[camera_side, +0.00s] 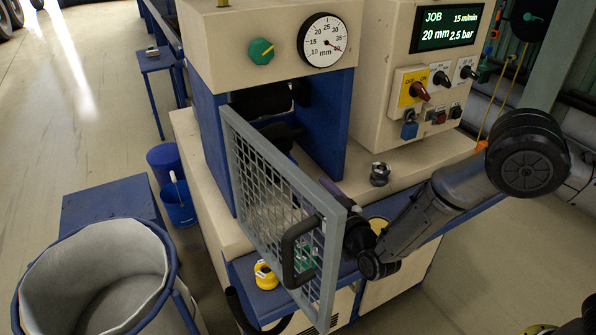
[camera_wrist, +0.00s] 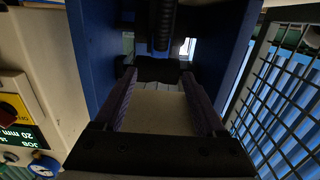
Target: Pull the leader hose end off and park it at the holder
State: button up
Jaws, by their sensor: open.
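My gripper (camera_wrist: 160,82) is open in the wrist view, its two dark purplish fingers spread over a pale surface with nothing clearly between them. It points into the blue-walled machine opening. A dark ribbed, hose-like piece (camera_wrist: 164,25) lies beyond the fingertips, meeting a black block or roller (camera_wrist: 158,70); I cannot tell whether it is the leader hose end. In the side view, dark rollers (camera_side: 262,99) sit inside the opening. My gripper there is mostly hidden behind the mesh guard (camera_side: 270,190), with one purplish finger showing. I cannot identify the holder.
The open mesh guard, with its black handle (camera_side: 298,250), stands close beside my gripper; it also shows in the wrist view (camera_wrist: 285,80). A metal fitting (camera_side: 380,173) stands on the bench. A yellow item (camera_side: 265,275) sits on the blue shelf. A lined bin (camera_side: 172,262) stands front left.

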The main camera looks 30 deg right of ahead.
jog(key=w, duration=1.1)
jog(key=shift+w+f, duration=0.25)
grip_shut()
